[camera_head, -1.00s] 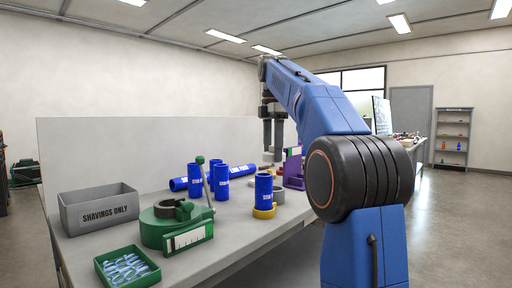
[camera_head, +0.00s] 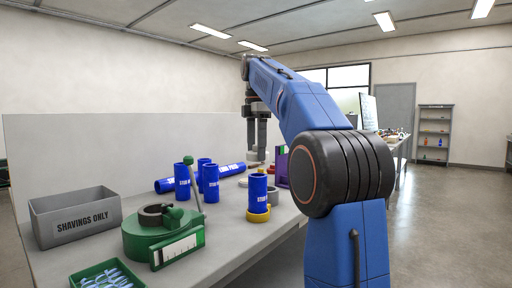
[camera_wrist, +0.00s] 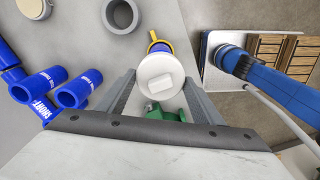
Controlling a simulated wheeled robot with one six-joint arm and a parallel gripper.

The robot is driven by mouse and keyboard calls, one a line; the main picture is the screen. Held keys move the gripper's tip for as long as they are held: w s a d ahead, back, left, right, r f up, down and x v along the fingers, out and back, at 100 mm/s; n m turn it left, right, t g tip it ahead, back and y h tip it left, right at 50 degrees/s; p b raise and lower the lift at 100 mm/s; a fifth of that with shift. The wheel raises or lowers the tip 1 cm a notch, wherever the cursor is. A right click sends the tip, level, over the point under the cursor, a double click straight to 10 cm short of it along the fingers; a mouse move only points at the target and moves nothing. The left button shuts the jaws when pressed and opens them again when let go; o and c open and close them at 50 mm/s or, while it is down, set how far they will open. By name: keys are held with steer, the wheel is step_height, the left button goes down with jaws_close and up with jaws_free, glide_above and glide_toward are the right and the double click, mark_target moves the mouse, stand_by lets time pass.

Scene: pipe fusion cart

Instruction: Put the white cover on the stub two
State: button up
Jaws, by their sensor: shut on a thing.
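My gripper (camera_head: 257,152) hangs over the back right of the bench, pointing down. In the wrist view its fingers (camera_wrist: 160,78) are shut on the round white cover (camera_wrist: 157,68), which has a small square knob. Behind the cover, in line with it, a blue stub with a yellow ring (camera_wrist: 154,36) partly shows. In the head view a blue stub (camera_head: 258,187) stands upright in a yellow ring (camera_head: 258,215). Several other blue stubs (camera_head: 182,183) stand upright to its left. Their numbers are too small to read.
A green tool (camera_head: 150,238), a grey shavings bin (camera_head: 75,222) and a green tray (camera_head: 83,282) stand at the left. A grey ring (camera_wrist: 121,14) lies near the yellow-ringed stub. A purple item (camera_head: 282,166) stands right of my gripper.

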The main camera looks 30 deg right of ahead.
mark_target(256, 175)
steer(key=shift+f, duration=1.9)
steer(key=shift+f, duration=1.65)
steer(key=o, duration=1.1)
steer(key=shift+r, duration=3.7)
